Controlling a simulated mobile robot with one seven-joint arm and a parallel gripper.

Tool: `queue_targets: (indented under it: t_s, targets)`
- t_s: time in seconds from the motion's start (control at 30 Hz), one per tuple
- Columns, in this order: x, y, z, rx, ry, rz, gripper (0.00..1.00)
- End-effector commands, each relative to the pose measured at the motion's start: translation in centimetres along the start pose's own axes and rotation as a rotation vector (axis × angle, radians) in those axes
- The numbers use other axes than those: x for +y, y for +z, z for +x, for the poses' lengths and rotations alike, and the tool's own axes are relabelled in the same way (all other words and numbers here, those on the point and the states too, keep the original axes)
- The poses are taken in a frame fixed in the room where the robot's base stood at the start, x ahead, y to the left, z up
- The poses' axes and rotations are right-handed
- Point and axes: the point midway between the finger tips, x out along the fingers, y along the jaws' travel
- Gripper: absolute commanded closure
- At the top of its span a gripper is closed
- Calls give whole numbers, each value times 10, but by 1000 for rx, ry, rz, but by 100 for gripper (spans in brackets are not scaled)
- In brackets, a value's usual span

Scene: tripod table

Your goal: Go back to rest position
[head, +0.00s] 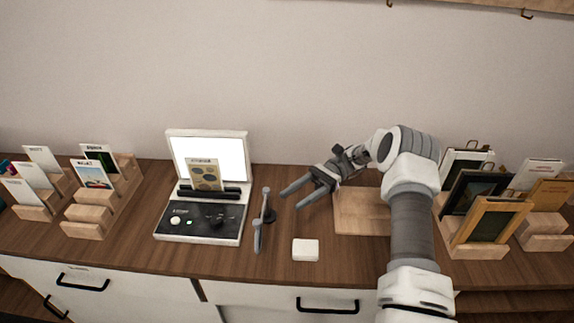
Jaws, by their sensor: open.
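My gripper (290,198) shows in the head view, above the middle of the wooden tabletop. Its two grey fingers are apart and point to the left, with nothing between them. The fingertips are to the right of and close to a small dark tripod (260,215) in the picture; I cannot tell the exact gap. My arm reaches up from the lower right and bends at the elbow. It hides part of the tabletop and part of a wooden board.
A white device (197,236) with a lit screen holds a card (206,175). A white block (305,250) lies near the front edge. Card racks (84,221) stand left; dark frames (489,222) stand right on wooden holders.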

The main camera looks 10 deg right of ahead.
Motion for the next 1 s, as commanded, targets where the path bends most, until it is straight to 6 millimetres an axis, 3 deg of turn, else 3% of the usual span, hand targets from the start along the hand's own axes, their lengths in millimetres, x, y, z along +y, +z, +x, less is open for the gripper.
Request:
queue_targets:
  t_s: [0.17,0.47,0.77,1.0]
  targets:
    - [-1,5,2,18,4,-5,45]
    - [3,57,26,285,68,-76,45]
    - [26,110,53,621,153,-201,45]
    - [56,147,71,879,229,-322,45]
